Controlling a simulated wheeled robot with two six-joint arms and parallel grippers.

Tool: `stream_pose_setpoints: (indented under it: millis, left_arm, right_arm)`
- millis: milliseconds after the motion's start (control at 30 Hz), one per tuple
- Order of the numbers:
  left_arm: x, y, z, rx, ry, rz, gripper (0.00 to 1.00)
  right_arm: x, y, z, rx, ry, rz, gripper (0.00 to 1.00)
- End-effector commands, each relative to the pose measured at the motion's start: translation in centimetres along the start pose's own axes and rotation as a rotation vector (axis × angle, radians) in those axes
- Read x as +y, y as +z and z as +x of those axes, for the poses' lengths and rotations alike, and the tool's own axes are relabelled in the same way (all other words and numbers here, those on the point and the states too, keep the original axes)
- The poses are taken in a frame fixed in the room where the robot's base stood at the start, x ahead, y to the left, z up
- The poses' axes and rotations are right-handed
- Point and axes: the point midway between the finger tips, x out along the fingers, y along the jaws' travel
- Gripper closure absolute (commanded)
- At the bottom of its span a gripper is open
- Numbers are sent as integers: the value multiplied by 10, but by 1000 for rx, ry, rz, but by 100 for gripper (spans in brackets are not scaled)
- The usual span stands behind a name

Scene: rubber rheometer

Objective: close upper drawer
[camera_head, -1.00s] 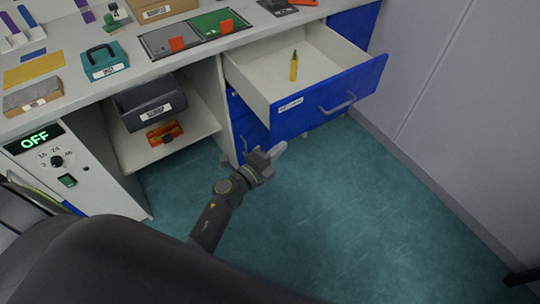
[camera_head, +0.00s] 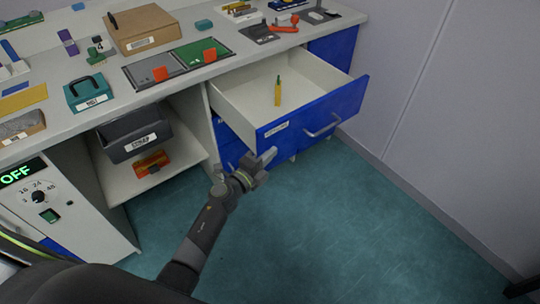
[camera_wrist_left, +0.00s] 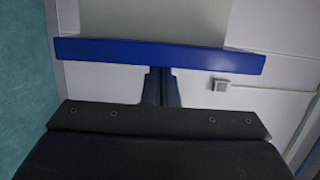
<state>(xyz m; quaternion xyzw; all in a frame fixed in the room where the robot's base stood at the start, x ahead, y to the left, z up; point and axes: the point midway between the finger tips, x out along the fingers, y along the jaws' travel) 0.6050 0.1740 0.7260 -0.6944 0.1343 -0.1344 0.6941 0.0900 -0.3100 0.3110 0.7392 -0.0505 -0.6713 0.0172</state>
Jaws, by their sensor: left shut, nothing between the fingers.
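The upper drawer (camera_head: 312,122) is pulled out of the white counter, with a blue front, a label and a grey bar handle (camera_head: 323,127). A yellow object with a green tip (camera_head: 278,92) lies inside it. My left gripper (camera_head: 268,160) is shut and empty, just in front of and below the left part of the drawer front. In the left wrist view the shut fingers (camera_wrist_left: 161,88) point towards the blue drawer front (camera_wrist_left: 160,54); I cannot tell if they touch it. My right gripper is not in view.
The counter top (camera_head: 185,92) carries a cardboard box (camera_head: 143,28), a teal case (camera_head: 88,92) and several tools. A grey wall (camera_head: 440,90) stands to the right. The teal floor (camera_head: 310,220) in front is clear.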

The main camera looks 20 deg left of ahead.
Motion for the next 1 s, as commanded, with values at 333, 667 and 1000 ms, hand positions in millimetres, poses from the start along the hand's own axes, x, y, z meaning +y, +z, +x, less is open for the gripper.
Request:
stream_pose_setpoints:
  millis: [333,667,1000]
  left_arm:
    - [1,22,6,0,0,4,100]
    - [2,79,20,0,0,5,100]
    - [3,136,34,-1,0,3,100]
  right_arm:
    - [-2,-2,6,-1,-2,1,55]
    - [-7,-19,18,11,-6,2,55]
    - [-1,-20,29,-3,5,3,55]
